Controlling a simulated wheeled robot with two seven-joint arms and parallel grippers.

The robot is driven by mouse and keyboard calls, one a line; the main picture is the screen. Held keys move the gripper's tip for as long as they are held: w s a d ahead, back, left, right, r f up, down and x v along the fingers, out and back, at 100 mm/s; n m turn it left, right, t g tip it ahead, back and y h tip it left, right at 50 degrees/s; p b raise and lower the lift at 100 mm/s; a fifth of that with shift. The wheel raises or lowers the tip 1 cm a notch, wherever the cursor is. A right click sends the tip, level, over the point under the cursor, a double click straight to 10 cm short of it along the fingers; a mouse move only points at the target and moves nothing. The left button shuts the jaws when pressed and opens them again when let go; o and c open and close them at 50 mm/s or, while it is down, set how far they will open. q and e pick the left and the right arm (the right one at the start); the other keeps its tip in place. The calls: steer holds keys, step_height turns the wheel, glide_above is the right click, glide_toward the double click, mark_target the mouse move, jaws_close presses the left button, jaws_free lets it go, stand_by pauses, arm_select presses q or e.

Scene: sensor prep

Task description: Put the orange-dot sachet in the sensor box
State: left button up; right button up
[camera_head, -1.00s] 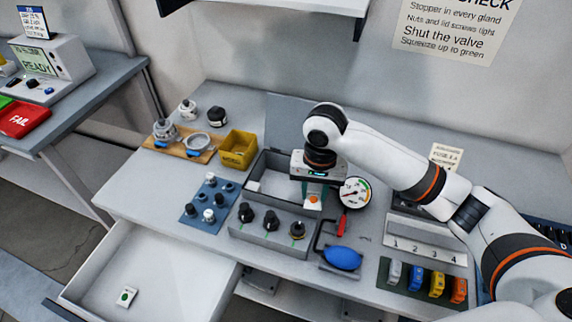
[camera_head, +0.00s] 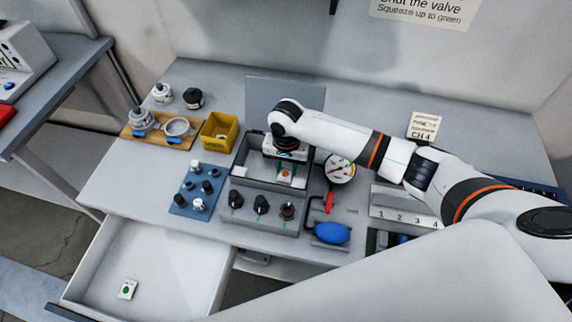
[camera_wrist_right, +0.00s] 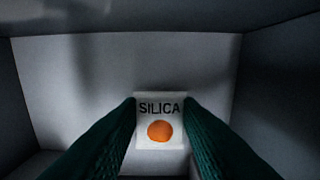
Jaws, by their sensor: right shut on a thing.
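The orange-dot sachet (camera_head: 286,174) is small and white; in the right wrist view it (camera_wrist_right: 159,107) reads SILICA above an orange dot. My right gripper (camera_head: 286,168) is shut on it, with a green fingertip on each side in the wrist view (camera_wrist_right: 160,112). The sensor box (camera_head: 246,217) is grey and open, its lid raised behind. The gripper and sachet are over or in its right part; in the wrist view its grey walls (camera_wrist_right: 90,75) surround the sachet. I cannot tell whether the sachet touches the floor. My left gripper is not in view.
A gauge (camera_head: 340,168) and blue bulb (camera_head: 332,233) stand right of the box. A yellow bin (camera_head: 219,133) and blue mat (camera_head: 182,206) are left. A green-dot sachet (camera_head: 128,289) lies in the open drawer (camera_head: 165,262). A white arm link of mine crosses the foreground.

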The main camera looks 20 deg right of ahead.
mark_target(286, 170)
steer(key=shift+f, duration=0.15)
steer(key=o, duration=0.9)
steer(key=shift+o, duration=0.2)
step_height(286, 170, up, 12)
